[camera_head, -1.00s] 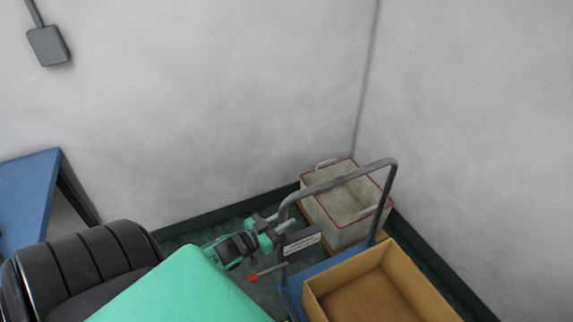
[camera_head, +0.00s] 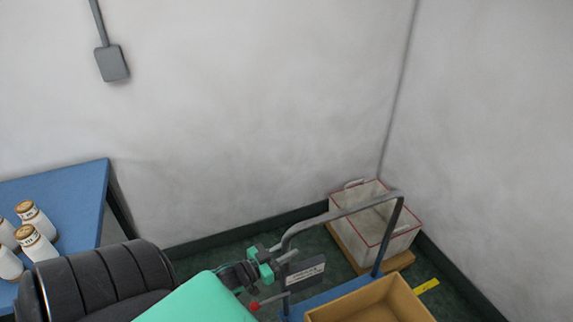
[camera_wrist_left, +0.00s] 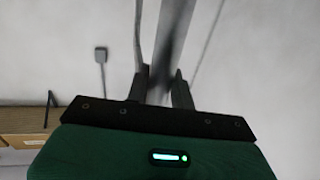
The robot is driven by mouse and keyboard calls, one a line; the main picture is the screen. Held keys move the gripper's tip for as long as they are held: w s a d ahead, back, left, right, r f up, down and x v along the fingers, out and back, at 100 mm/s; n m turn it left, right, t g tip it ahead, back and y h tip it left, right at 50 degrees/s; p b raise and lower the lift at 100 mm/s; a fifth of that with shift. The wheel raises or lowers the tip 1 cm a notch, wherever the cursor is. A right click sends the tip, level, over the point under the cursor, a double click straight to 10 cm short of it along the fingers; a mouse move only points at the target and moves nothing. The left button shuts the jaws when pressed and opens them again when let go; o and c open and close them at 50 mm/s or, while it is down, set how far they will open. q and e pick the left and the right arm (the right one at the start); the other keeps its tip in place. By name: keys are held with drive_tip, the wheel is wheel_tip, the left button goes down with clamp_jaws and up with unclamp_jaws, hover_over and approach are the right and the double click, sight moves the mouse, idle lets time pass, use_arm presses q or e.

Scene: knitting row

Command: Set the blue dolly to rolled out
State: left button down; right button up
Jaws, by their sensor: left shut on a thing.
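The blue dolly (camera_head: 330,295) has a blue platform and an upright grey tubular handle (camera_head: 350,210). A dark label plate (camera_head: 304,272) and a red knob (camera_head: 254,305) are near the handle's left post. The platform's near part is cut off by the picture's lower edge. My left gripper (camera_head: 277,262) is shut on the handle's left post. In the left wrist view its two fingers (camera_wrist_left: 161,85) stand on either side of the grey bar. My right gripper is not in view.
An open brown box (camera_head: 375,302) sits on the dolly. A whitish red-rimmed crate (camera_head: 404,232) stands on a wooden base in the wall corner. A blue table (camera_head: 75,190) with several white jars (camera_head: 36,217) is at left.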

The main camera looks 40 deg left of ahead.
use_arm(q)
drive_tip(key=shift+s+f, duration=0.15)
drive_tip(key=c, duration=1.3)
unclamp_jaws()
drive_tip(key=shift+a, duration=0.1)
drive_tip(key=shift+c, duration=0.2)
drive_tip(key=shift+o, duration=0.4)
drive_tip(key=shift+s, duration=0.15)
drive_tip(key=s+a+b, duration=0.2)
drive_tip(key=s, duration=1.1)
drive_tip(key=shift+s+a, duration=0.3)
drive_tip(key=shift+a, duration=0.05)
